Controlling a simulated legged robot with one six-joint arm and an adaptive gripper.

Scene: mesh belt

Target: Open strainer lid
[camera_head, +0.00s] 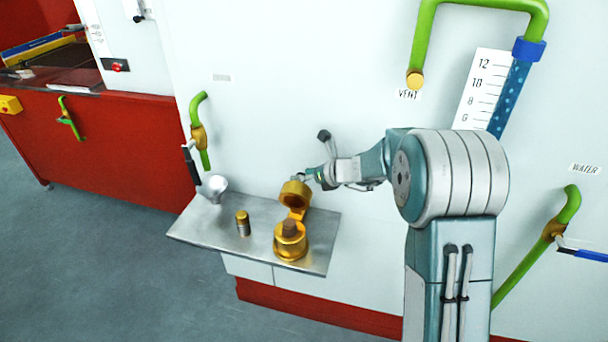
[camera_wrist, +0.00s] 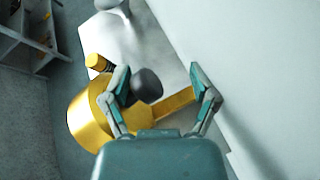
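A brass strainer (camera_head: 290,245) stands on a metal shelf, with a brown-grey piece showing in its open top. Its round brass lid (camera_head: 295,193) is raised behind it on a hinge, tilted up near the wall. My gripper (camera_head: 312,174) is just above and right of the lid; contact cannot be told. In the wrist view my gripper (camera_wrist: 160,78) has its fingers spread. A large brass round part (camera_wrist: 88,118) lies left of them, a brass bar (camera_wrist: 178,101) runs toward the right finger, and a dark grey round piece (camera_wrist: 146,86) shows between them.
The metal shelf (camera_head: 200,232) also carries a small brass-topped cylinder (camera_head: 243,223) and a silver cup (camera_head: 215,187). A green pipe with a black-handled valve (camera_head: 199,135) is on the wall to the left. The white wall is close behind the lid.

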